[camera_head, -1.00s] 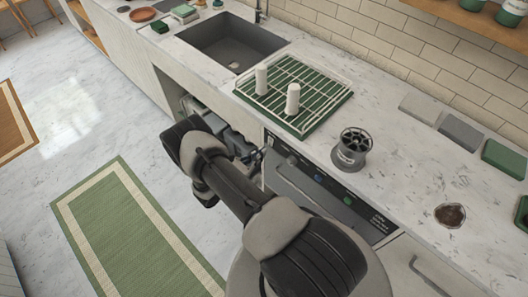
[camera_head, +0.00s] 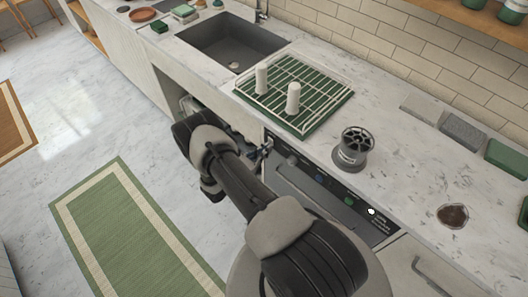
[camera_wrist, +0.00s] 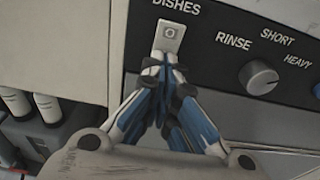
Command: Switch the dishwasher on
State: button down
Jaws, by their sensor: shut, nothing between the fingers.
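The dishwasher's dark front panel (camera_head: 330,190) is under the counter; in the wrist view the panel (camera_wrist: 225,30) carries a metal switch plate (camera_wrist: 171,36) under the word DISHES, and a round knob (camera_wrist: 259,78) marked RINSE, SHORT and HEAVY. My gripper (camera_wrist: 152,68) is shut and empty, its fingertips at the lower end of the switch plate; whether they press on it I cannot tell. In the head view my gripper (camera_head: 266,147) is at the panel's left end. A white light (camera_head: 371,211) shines near the panel's right end.
A sink (camera_head: 232,40) lies farther left. White bottles (camera_wrist: 47,107) stand low left in the wrist view. The floor by the green rug is clear.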

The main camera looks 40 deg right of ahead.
jog(key=shift+a, duration=0.1)
jog(key=s+a+f, duration=0.1)
jog(key=a, duration=1.2)
jog(key=shift+a+f+b, duration=0.35)
jog(key=shift+f+b, duration=0.05)
